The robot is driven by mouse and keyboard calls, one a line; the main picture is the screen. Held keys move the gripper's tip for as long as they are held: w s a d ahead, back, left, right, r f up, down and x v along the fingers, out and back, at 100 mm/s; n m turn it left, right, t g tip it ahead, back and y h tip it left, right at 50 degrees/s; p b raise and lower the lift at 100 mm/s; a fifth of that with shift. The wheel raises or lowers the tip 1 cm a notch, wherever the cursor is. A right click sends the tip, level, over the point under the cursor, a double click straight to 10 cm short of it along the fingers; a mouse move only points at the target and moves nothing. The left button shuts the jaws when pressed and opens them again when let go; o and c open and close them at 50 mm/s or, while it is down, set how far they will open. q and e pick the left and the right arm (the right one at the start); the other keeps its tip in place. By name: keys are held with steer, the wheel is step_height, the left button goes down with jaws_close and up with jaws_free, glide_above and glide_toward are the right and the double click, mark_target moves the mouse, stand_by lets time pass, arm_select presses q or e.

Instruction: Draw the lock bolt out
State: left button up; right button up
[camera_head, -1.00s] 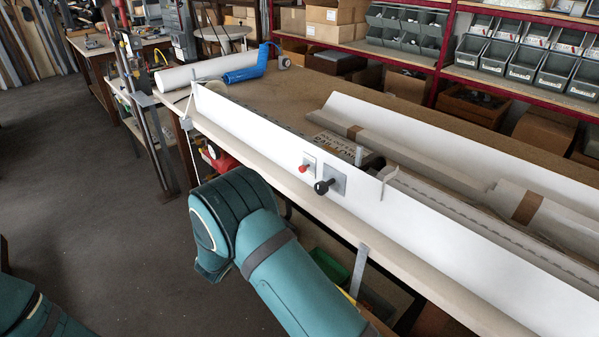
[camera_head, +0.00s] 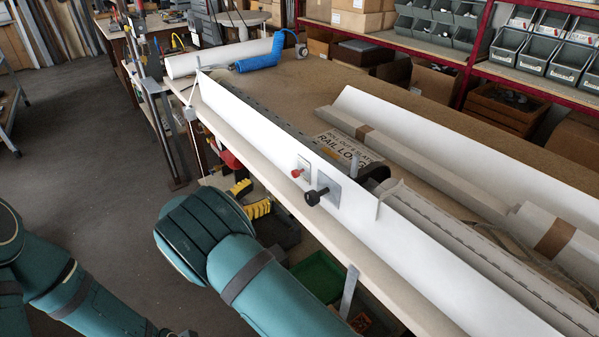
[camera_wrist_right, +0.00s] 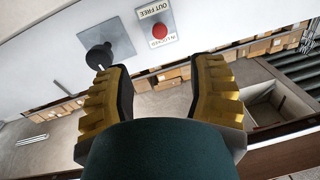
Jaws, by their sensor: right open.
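The lock bolt's black knob (camera_head: 312,197) sticks out from a grey plate (camera_head: 328,186) on the near face of the long white profile. It also shows at upper left in the right wrist view (camera_wrist_right: 100,56). My right gripper (camera_head: 251,198) has yellow ribbed fingers and is open and empty. It is left of the knob and apart from it, on the near side of the profile. In the right wrist view the gripper (camera_wrist_right: 163,66) spreads below the red button, with the knob just beyond the left fingertip. My left arm shows at lower left; its gripper is out of view.
A red button (camera_head: 297,173) sits beside the bolt, on a label reading OUT FREE and apparently IN LOCKED. A grey upright strip (camera_head: 349,291) stands at the bench's front edge. A green bin (camera_head: 318,279) is below. White profiles and a rail-lock sign (camera_head: 350,146) lie on the bench.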

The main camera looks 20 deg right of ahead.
mark_target(293, 175)
steer(key=b+x, duration=0.1)
steer(key=x, duration=1.2)
steer(key=shift+d, duration=0.15)
